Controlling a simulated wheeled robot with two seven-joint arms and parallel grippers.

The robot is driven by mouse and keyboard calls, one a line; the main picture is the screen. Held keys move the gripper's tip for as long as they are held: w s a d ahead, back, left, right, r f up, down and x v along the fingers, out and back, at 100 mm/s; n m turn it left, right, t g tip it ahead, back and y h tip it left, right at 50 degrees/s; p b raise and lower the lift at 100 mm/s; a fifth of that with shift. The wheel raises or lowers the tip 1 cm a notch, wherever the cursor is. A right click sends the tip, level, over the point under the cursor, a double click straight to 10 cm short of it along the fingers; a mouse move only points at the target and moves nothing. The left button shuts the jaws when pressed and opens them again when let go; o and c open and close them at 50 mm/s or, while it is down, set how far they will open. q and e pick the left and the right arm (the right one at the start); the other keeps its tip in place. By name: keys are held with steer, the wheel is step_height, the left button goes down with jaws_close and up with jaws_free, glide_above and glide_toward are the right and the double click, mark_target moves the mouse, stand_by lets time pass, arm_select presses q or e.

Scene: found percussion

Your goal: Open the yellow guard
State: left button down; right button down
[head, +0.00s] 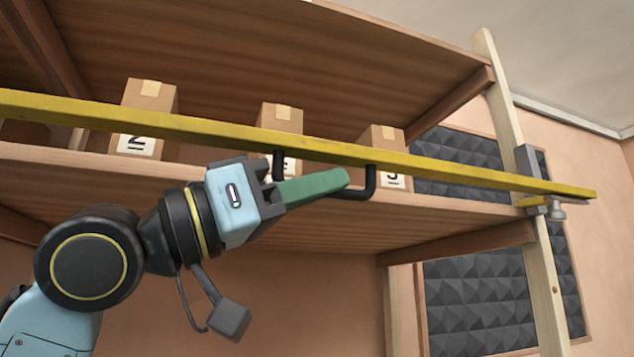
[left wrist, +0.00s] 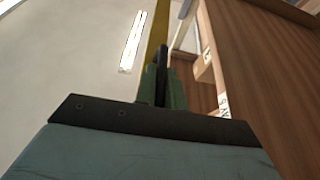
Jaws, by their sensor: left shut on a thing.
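The yellow guard (head: 225,133) is a long bar running across the front of a wooden shelf in the head view, sloping down to the right. A black handle (head: 371,181) hangs from its underside. My left gripper (head: 335,180) has its green fingers shut on the handle, just below the bar. The guard's right end lies by a metal bracket (head: 540,204) on the wooden post; I cannot tell whether it rests in it. In the left wrist view the guard (left wrist: 155,42) rises beyond the green fingers (left wrist: 163,88). My right gripper is not in view.
Several cardboard boxes stand on the shelf behind the guard, including a left one (head: 148,115), a middle one (head: 281,117) and a right one (head: 384,140). A wooden post (head: 520,130) stands at the right. Dark foam panels (head: 470,290) hang on the wall behind.

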arm_select(q)
steer(key=shift+s, duration=0.1)
steer(key=c, duration=1.5)
jaws_free()
steer(key=shift+s, duration=0.1)
steer(key=shift+a, duration=0.1)
steer(key=shift+a+f, duration=0.2)
steer(key=shift+a, duration=0.05)
steer(key=b+v, duration=0.3)
steer(key=v, duration=0.9)
steer(key=shift+s+a+b, duration=0.15)
steer(key=shift+a+b, duration=0.15)
steer(key=shift+b, duration=0.1)
